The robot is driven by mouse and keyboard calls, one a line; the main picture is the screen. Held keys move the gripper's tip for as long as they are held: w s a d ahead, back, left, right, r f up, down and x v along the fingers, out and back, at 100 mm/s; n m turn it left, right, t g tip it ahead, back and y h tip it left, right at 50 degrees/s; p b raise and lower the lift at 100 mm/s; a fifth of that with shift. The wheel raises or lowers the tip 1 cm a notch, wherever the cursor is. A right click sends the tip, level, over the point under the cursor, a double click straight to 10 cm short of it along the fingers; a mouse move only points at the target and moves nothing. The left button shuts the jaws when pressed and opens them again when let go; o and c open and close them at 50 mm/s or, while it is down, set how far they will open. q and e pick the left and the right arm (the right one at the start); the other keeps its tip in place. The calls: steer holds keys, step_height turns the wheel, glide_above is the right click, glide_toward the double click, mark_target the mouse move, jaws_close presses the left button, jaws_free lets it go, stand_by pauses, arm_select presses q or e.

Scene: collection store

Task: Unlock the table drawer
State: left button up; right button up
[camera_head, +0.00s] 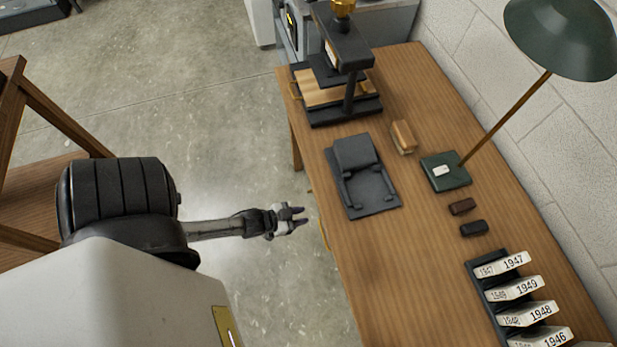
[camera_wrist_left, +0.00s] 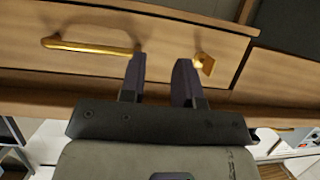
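The wooden table (camera_head: 375,270) stands at the right of the head view. Its drawer front (camera_wrist_left: 120,25) fills the upper part of the left wrist view, with a long brass handle (camera_wrist_left: 90,46) and a small brass key or lock piece (camera_wrist_left: 205,64) to the right of it. My left gripper (camera_head: 295,217) is beside the table's left edge. In the left wrist view its two fingers (camera_wrist_left: 161,75) are apart with nothing visible between them. The brass piece is just right of the right finger; whether they touch cannot be told. My right gripper is not in view.
On the tabletop are a black press (camera_head: 345,50), a dark grey cradle (camera_head: 365,180), a brush (camera_head: 403,137), a green lamp (camera_head: 447,172) and a rack of year-labelled boxes (camera_head: 515,290). A wooden frame (camera_head: 60,110) stands at left. Floor between is clear.

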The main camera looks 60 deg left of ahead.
mark_target(308, 191)
arm_select(q)
steer(key=s+a+t+h, duration=0.1)
steer(key=s+a+t, duration=0.3)
steer(key=s+a, duration=0.4)
steer(key=shift+m+t, duration=0.3)
steer(key=w, duration=0.9)
steer(key=w+d, duration=0.1)
steer(key=w, duration=0.4)
steer(key=shift+w+d+r, duration=0.1)
steer(key=shift+w+r, duration=0.05)
steer(key=shift+r, duration=0.05)
steer(key=shift+c, duration=0.3)
jaws_close()
